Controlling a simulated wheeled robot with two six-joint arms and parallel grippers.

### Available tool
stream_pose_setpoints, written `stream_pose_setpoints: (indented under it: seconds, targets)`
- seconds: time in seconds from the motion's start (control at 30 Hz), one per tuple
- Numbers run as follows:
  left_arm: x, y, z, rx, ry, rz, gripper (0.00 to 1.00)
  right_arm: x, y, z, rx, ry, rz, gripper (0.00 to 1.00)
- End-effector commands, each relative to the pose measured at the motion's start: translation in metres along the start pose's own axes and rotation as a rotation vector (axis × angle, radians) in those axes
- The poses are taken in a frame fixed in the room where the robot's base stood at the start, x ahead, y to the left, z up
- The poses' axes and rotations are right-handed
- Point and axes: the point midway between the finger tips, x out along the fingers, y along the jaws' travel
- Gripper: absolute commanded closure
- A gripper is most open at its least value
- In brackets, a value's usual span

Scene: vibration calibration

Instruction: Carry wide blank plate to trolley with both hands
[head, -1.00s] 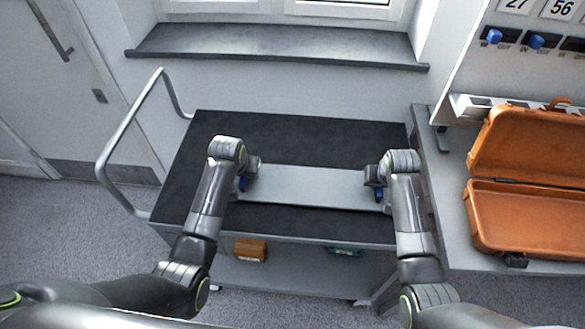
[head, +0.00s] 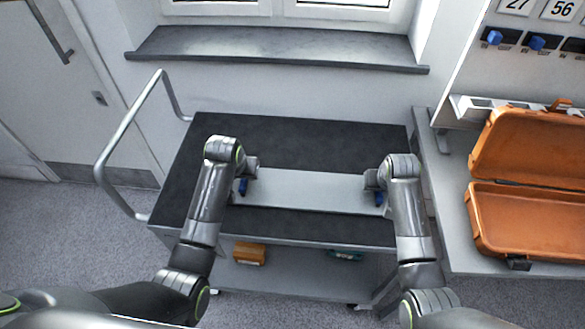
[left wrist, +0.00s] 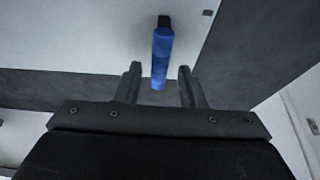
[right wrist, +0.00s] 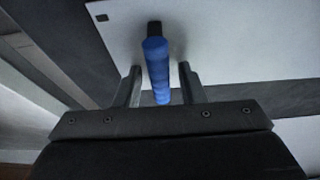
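The wide blank plate (head: 310,188) is a long pale grey panel lying flat on the dark top of the trolley (head: 285,140). It has a blue handle at each end. My left gripper (left wrist: 160,70) is open, its fingers on either side of the left blue handle (left wrist: 162,48) with a gap on both sides. My right gripper (right wrist: 160,70) is open in the same way around the right blue handle (right wrist: 156,60). In the head view my wrists partly hide both handles and the plate's ends.
A bent metal push rail (head: 130,130) rises at the trolley's left. An open orange case (head: 530,220) stands on the bench (head: 455,215) at the right. An orange-brown box (head: 249,254) sits on the trolley's lower shelf. The trolley top behind the plate is clear.

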Motion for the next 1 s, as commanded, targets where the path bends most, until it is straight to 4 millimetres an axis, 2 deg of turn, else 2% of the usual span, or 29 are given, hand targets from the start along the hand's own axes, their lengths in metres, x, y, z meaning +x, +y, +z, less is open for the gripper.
stream_pose_setpoints:
  seconds: [0.3,0.5,0.77,1.0]
  targets:
    - [-0.057,0.000,-0.001,-0.001,0.003,0.001,0.64,0.000,0.000,0.000,0.000,0.000,0.000,0.64]
    - [-0.082,0.000,-0.001,-0.001,0.002,0.001,0.64,0.000,0.000,0.000,0.000,0.000,0.000,0.64]
    - [-0.091,0.000,0.000,-0.001,-0.001,0.000,0.64,-0.006,0.000,-0.001,0.000,0.002,0.000,0.64]
    - [-0.091,0.000,0.000,0.000,-0.001,0.000,0.64,-0.038,0.000,-0.001,0.000,0.005,-0.001,0.64]
